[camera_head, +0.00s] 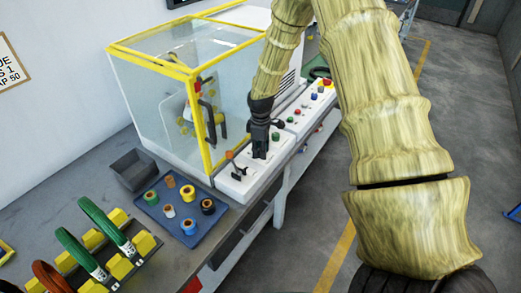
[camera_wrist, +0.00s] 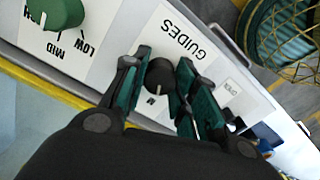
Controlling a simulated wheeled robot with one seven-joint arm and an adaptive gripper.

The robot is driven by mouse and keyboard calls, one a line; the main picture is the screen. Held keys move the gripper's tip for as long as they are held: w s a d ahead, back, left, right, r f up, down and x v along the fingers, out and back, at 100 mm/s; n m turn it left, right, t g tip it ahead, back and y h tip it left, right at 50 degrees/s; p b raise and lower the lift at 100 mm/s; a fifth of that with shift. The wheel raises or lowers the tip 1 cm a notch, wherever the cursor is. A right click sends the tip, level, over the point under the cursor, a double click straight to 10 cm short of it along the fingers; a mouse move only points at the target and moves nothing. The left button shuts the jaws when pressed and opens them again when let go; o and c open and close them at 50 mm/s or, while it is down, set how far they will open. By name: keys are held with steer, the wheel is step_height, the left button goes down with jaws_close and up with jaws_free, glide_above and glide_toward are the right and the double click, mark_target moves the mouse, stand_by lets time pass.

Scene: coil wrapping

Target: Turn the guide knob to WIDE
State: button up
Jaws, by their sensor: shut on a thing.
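The guide knob (camera_wrist: 158,76) is small, round and black. In the wrist view it sits on the white panel beside the upside-down word GUIDES (camera_wrist: 182,37). My gripper (camera_wrist: 161,80) points down at the panel with its dark green fingers on both sides of the knob, shut on it. Small lettering shows just below the knob, partly covered; I cannot read which setting the knob points to. In the head view my gripper (camera_head: 260,153) is over the white control panel (camera_head: 233,184) and hides the knob.
The glass-sided machine with yellow edges (camera_head: 207,135) stands close behind my gripper. A blue tray (camera_head: 166,217) of small spools, a grey bin (camera_head: 133,168) and a coil rack (camera_head: 110,262) are at the left.

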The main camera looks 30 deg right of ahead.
steer(key=m, duration=0.5)
steer(key=shift+w, duration=0.1)
steer(key=m, duration=0.5)
steer(key=shift+m, duration=0.4)
steer(key=m+p, duration=0.1)
steer(key=m, duration=0.4)
steer(key=shift+r+m, duration=0.1)
steer(key=shift+m, duration=0.2)
steer(key=m, duration=0.5)
steer(key=o, duration=1.1)
steer(key=shift+c, duration=0.2)
step_height(320, 180, up, 12)
